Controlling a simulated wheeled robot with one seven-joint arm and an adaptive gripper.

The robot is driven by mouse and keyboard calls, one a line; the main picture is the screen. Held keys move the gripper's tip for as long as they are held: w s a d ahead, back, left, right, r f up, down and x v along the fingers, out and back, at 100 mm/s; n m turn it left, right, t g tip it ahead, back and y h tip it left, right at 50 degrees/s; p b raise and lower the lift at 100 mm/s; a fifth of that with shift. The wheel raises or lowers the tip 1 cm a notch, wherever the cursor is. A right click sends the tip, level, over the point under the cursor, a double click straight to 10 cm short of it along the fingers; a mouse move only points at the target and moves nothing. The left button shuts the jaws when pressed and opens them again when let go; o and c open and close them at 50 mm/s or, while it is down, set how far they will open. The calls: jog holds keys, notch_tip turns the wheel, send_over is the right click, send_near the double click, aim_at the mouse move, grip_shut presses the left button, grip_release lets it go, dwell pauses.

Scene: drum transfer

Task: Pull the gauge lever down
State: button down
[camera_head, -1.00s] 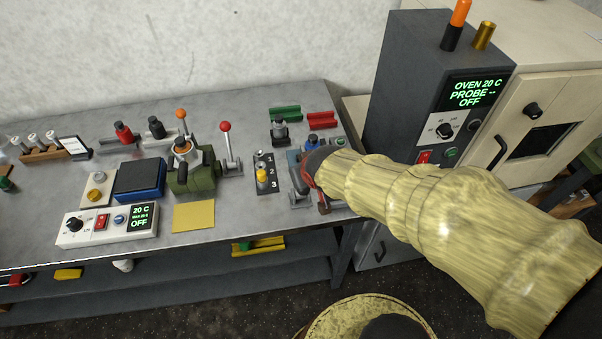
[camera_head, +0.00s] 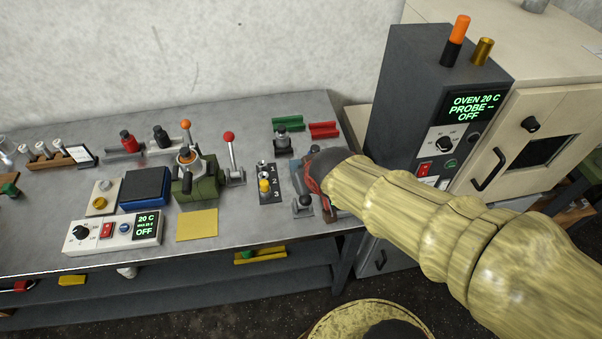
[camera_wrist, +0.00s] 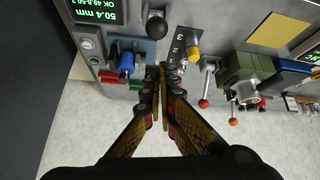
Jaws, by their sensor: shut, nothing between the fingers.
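The gauge is a blue-grey device with a lit readout (camera_wrist: 95,10) at the top left of the wrist view. Beside it a short lever with a black ball knob (camera_wrist: 155,27) stands up, probably the gauge lever. A blue knob (camera_wrist: 127,63) is on the gauge body. My gripper (camera_wrist: 161,72) is shut and empty, its tips below the black ball in the picture and apart from it as far as I can tell. In the head view my gripper (camera_head: 318,178) is over the gauge (camera_head: 299,177) and hides most of it.
A numbered plate with a yellow knob (camera_head: 264,185) is just left of the gauge. A red-knobbed lever (camera_head: 229,137) and a green press (camera_head: 194,180) stand further left. Green and red blocks (camera_head: 324,129) lie behind. The dark oven cabinet (camera_head: 425,90) rises at right.

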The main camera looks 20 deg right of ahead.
jog(key=shift+s+r, duration=0.45)
jog(key=shift+s, duration=0.2)
jog(key=shift+s+r, duration=0.45)
jog(key=shift+s, duration=0.2)
jog(key=shift+a, duration=0.1)
jog(key=s+d+r+g, duration=0.1)
jog(key=s+d+r, duration=0.1)
jog(key=s+r, duration=0.6)
jog(key=s, duration=0.4)
jog(key=shift+s+d+r+m+g, duration=0.15)
jog(key=shift+s+r+m+g, duration=0.05)
jog(key=shift+s+m+g, duration=0.15)
